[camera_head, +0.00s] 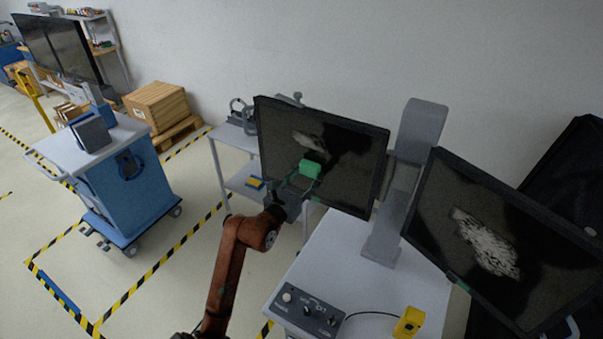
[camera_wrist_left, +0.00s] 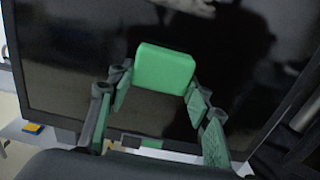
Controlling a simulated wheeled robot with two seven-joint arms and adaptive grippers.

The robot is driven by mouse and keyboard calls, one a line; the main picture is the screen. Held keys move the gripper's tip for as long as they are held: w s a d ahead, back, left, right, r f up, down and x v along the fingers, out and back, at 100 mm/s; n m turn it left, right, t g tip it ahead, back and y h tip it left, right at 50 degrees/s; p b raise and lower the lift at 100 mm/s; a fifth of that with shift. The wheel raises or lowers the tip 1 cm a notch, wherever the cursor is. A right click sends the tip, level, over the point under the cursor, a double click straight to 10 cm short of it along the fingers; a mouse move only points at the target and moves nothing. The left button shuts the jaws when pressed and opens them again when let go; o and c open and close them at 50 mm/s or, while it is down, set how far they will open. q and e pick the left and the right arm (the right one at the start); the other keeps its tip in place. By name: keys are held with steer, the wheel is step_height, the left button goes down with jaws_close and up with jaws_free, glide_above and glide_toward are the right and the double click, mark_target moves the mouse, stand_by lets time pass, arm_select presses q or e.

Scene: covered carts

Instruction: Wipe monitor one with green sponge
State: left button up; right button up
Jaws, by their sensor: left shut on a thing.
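The green sponge (camera_head: 311,168) is between the fingers of my left gripper (camera_head: 300,184), in front of the left monitor (camera_head: 345,155). In the left wrist view the sponge (camera_wrist_left: 165,68) sits between the two fingertips of the left gripper (camera_wrist_left: 160,85), against the dark screen of the monitor (camera_wrist_left: 60,70). I cannot tell whether the sponge touches the screen. A pale smudged patch shows on this screen above the sponge, with a darker clear area beside it. A second monitor (camera_head: 460,290) on the right has a larger white smudge (camera_head: 485,243). My right gripper is not in view.
A white cart (camera_head: 335,260) carries the monitors' grey stand (camera_head: 410,160), a control box (camera_head: 305,312) and a yellow device (camera_head: 409,322). A grey shelf cart (camera_head: 233,138) stands behind the left monitor. A blue cart (camera_head: 135,190) stands at left, with free floor between.

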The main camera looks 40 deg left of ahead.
mark_target(317, 173)
arm_select(q)
steer(key=shift+w+d+r+p, duration=0.1)
steer(key=shift+d+r+p, duration=0.3)
steer(key=shift+d, duration=0.25)
steer(key=shift+w+d+r+p, duration=0.1)
steer(key=shift+d+r+p, duration=0.25)
steer(key=shift+d+p, duration=0.25)
steer(key=shift+d+r+p, duration=0.35)
steer(key=shift+d+p, duration=0.05)
steer(key=shift+d, duration=0.3)
steer(key=shift+a+f, duration=0.15)
steer(key=shift+a, duration=0.25)
steer(key=a+b, duration=0.1)
steer(key=a, duration=0.5)
steer(key=shift+s+a, duration=0.3)
steer(key=shift+s, duration=0.1)
steer(key=shift+a, duration=0.1)
